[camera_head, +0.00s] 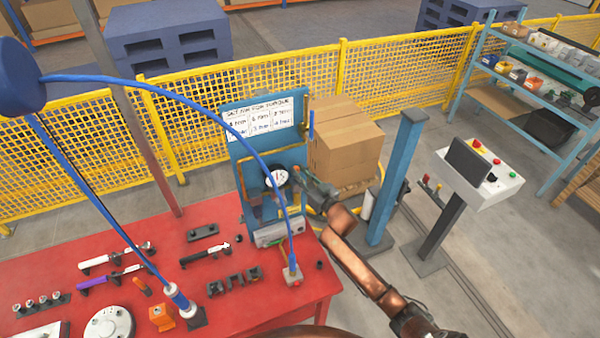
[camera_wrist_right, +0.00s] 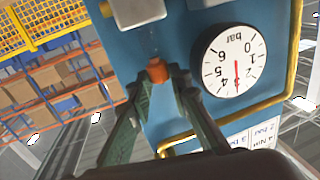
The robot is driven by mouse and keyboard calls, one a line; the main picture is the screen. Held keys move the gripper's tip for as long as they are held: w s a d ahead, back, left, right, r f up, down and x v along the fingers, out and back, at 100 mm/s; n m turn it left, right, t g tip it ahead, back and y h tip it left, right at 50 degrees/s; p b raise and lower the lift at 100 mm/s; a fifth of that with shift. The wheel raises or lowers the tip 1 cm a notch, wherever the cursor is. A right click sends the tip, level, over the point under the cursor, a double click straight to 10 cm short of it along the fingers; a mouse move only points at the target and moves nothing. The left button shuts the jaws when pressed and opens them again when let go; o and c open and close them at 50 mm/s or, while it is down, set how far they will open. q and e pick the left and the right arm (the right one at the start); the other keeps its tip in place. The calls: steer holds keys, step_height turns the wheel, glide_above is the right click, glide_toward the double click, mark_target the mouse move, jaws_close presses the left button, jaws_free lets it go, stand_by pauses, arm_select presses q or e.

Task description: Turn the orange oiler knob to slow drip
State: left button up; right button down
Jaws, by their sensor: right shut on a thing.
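The orange oiler knob (camera_wrist_right: 157,70) shows in the right wrist view, in front of the blue panel (camera_wrist_right: 190,40). My right gripper (camera_wrist_right: 164,75) has its dark green fingertips on either side of the knob and is shut on it. In the head view my copper-coloured right arm reaches in from the lower right, and my right gripper (camera_head: 304,181) is at the panel beside the pressure gauge (camera_head: 277,177). The knob cannot be made out in the head view. The gauge (camera_wrist_right: 231,61) appears upside down in the wrist view. My left gripper is not in view.
The red table (camera_head: 240,315) holds several tools and fittings. A blue hose (camera_head: 190,97) arches over it. A blue post (camera_head: 396,180) and cardboard boxes (camera_head: 343,140) stand right of the panel. A yellow pipe (camera_wrist_right: 290,55) runs along the panel edge near the gauge.

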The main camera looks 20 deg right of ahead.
steer(key=shift+d, duration=0.15)
steer(key=shift+w+d+n+g+y, duration=0.1)
steer(key=shift+d+n+g+y, duration=0.15)
steer(key=shift+n+y, duration=0.7)
steer(key=shift+w+d+n+g+y, duration=0.1)
steer(key=shift+n+g+y, duration=0.45)
steer(key=shift+y, duration=0.6)
steer(key=n+g+y+b, duration=0.1)
steer(key=y+b, duration=0.1)
steer(key=n+g+y+b, duration=0.1)
steer(key=n+g+b, duration=0.1)
steer(key=b, duration=0.1)
steer(key=n+g+y+b, duration=0.1)
steer(key=y+b, duration=0.1)
steer(key=b, duration=0.1)
steer(key=shift+w+d+f+n+y, duration=0.2)
steer(key=shift+w+d+n+y, duration=0.1)
steer(key=shift+d, duration=0.05)
steer(key=shift+r+n+g+y+b, duration=0.15)
steer(key=shift+n+g+y+b, duration=0.4)
steer(key=shift+g+b, duration=0.45)
steer(key=c, duration=2)
jaws_free()
steer(key=shift+c, duration=0.2)
steer(key=shift+a, duration=0.1)
